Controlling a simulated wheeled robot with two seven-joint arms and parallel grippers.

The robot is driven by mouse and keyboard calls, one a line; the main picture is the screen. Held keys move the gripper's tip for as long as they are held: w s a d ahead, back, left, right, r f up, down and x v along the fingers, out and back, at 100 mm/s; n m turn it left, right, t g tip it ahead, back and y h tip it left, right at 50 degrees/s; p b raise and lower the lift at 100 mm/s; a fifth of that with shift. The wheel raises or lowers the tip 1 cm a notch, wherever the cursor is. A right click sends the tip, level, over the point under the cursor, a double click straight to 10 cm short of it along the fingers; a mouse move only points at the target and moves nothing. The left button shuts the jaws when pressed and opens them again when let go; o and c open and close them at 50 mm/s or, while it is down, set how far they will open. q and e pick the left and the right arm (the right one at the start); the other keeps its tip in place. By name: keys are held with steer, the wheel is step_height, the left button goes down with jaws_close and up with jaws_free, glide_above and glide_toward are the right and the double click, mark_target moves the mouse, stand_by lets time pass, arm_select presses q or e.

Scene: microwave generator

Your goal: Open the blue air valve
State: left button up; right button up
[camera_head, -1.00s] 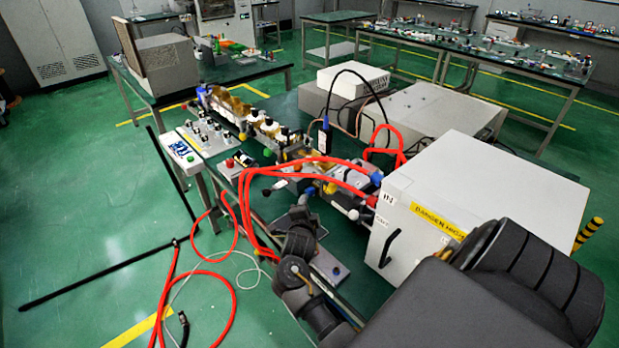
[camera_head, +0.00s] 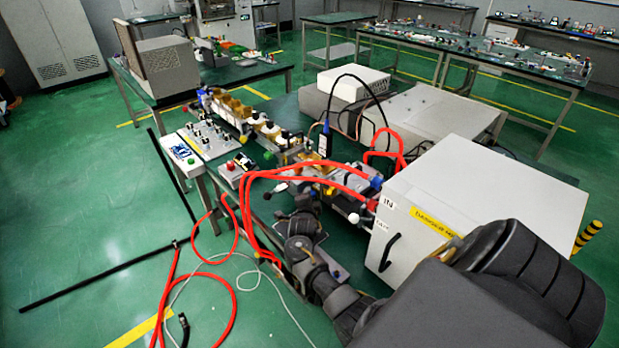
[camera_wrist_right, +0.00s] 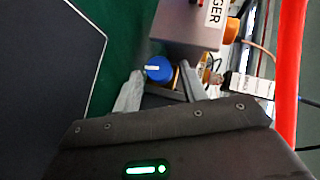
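The blue air valve (camera_wrist_right: 159,69) is a round blue knob with a white mark on top, in the right wrist view. My right gripper (camera_wrist_right: 160,72) is open, with one fingertip on each side of the knob. A narrow gap shows on the left; contact on the right cannot be told. In the head view my right arm (camera_head: 301,247) reaches in from the lower right over the bench, and I cannot make out the valve there. My left gripper is not in view.
Red hoses (camera_head: 245,215) loop over the bench edge near my right arm. A white cabinet (camera_head: 480,190) with a black handle stands on the right. A red hose (camera_wrist_right: 291,70) and a labelled white block (camera_wrist_right: 250,87) lie right of the gripper in the wrist view.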

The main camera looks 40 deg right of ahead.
steer(key=c, duration=0.8)
steer(key=shift+o, duration=0.2)
steer(key=shift+r+p, duration=0.3)
steer(key=shift+p, duration=0.15)
steer(key=n+g+p, duration=0.1)
steer(key=p, duration=0.1)
steer(key=r+g+y+p, duration=0.1)
steer(key=p, duration=0.1)
steer(key=shift+w+n+g, duration=0.3)
steer(key=shift+n, duration=0.1)
steer(key=shift+f+n+g+p, duration=0.35)
steer(key=shift+n+g+p, duration=0.15)
steer(key=shift+g+p, duration=0.15)
steer(key=o, duration=0.8)
steer(key=shift+o, duration=0.9)
steer(key=shift+r, duration=0.1)
